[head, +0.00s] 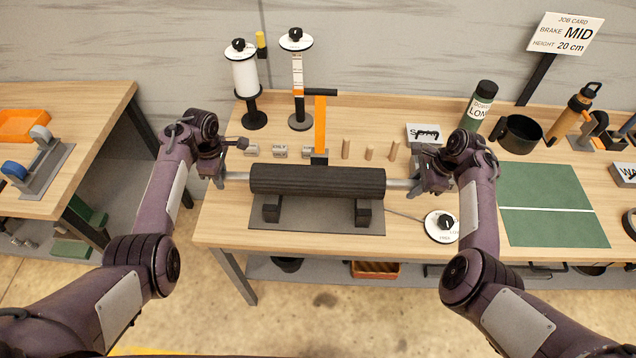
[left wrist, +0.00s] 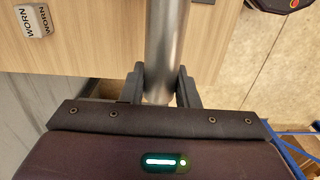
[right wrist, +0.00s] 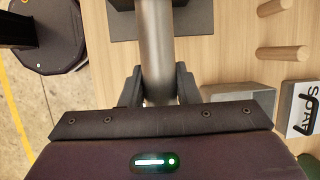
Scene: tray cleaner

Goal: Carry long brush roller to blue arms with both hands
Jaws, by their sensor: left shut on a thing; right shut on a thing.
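The long brush roller (head: 318,181) is a dark cylinder with a bare metal shaft at each end. It lies level across the grey stand (head: 318,228) with two black supports; I cannot tell whether it touches them. My left gripper (head: 224,178) is shut on the left shaft end, and the metal shaft shows between its fingers in the left wrist view (left wrist: 160,55). My right gripper (head: 414,184) is shut on the right shaft end, also seen in the right wrist view (right wrist: 155,55). A blue rounded piece (head: 14,170) stands on a grey base on the left table.
An orange post (head: 320,125) stands just behind the roller, with small wooden pegs (head: 369,152) beside it. A white dial (head: 441,226) lies front right, near a green mat (head: 550,190). Two spool stands are at the back. A floor gap separates the left table (head: 90,100).

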